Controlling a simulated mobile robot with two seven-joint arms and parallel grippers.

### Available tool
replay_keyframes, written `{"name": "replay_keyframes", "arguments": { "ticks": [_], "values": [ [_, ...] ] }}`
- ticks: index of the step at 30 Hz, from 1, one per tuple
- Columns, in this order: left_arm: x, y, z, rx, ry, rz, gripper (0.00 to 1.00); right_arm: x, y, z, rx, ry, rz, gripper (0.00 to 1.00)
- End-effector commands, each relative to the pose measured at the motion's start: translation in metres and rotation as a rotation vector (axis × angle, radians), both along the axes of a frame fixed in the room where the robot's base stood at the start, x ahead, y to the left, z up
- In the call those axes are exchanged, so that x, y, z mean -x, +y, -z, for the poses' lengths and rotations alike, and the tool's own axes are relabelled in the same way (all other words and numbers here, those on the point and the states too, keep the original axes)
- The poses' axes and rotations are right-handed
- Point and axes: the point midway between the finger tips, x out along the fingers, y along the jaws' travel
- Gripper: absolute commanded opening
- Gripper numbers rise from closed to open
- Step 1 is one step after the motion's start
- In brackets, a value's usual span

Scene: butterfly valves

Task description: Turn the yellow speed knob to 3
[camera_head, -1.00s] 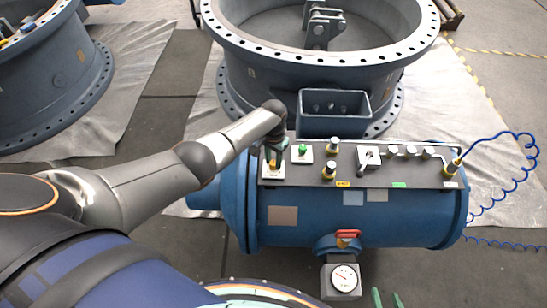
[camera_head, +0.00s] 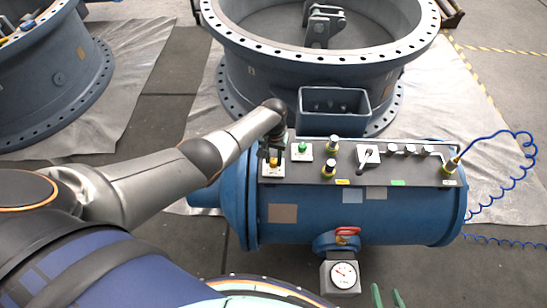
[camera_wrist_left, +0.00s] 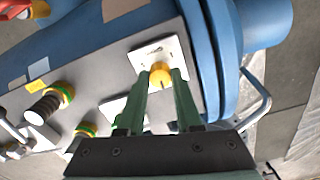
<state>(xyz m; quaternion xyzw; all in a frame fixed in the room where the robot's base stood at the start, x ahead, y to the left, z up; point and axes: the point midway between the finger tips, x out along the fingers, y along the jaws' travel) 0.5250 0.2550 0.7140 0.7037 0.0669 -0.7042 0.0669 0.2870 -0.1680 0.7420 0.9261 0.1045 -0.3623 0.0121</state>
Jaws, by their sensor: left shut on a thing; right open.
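The yellow speed knob (camera_head: 273,161) sits on a white square plate at the left end of the dark control panel on the blue cylinder. In the left wrist view the knob (camera_wrist_left: 161,73) is between the two green fingertips of my left gripper (camera_wrist_left: 160,80), which is shut on it. In the head view my left gripper (camera_head: 272,153) reaches down over the plate and partly covers it. The scale markings on the plate are too small to read. My right gripper (camera_head: 388,298) shows only as two green fingers apart at the bottom edge, empty.
A green button (camera_head: 302,147) on a white plate is just right of the knob. Further right are yellow-ringed fittings (camera_head: 329,171), a lever switch (camera_head: 368,155) and a blue coiled cable (camera_head: 525,150). A gauge (camera_head: 343,275) and a red handle (camera_head: 347,231) are at the front.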

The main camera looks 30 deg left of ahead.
Motion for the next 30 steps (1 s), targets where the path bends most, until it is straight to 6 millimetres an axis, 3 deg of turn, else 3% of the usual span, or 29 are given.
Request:
{"name": "replay_keyframes", "arguments": {
  "ticks": [2,3,10,20,30],
  "values": [
    [0.000,0.000,0.000,0.000,0.002,0.001,0.00,0.000,0.000,0.000,0.000,0.000,0.000,0.50],
    [0.000,0.000,0.000,0.000,0.002,0.001,0.37,0.000,0.000,0.000,0.000,0.000,0.000,0.50],
    [0.000,0.000,0.000,0.000,0.000,0.002,0.63,0.000,0.000,0.000,0.000,0.000,0.000,0.50],
    [0.000,0.000,-0.005,0.001,-0.001,0.002,0.64,0.000,0.000,-0.003,0.000,0.000,0.000,0.50],
    [-0.001,0.000,-0.062,0.000,-0.004,0.002,0.64,0.000,0.000,-0.033,0.000,0.000,0.000,0.50]
  ]
}}
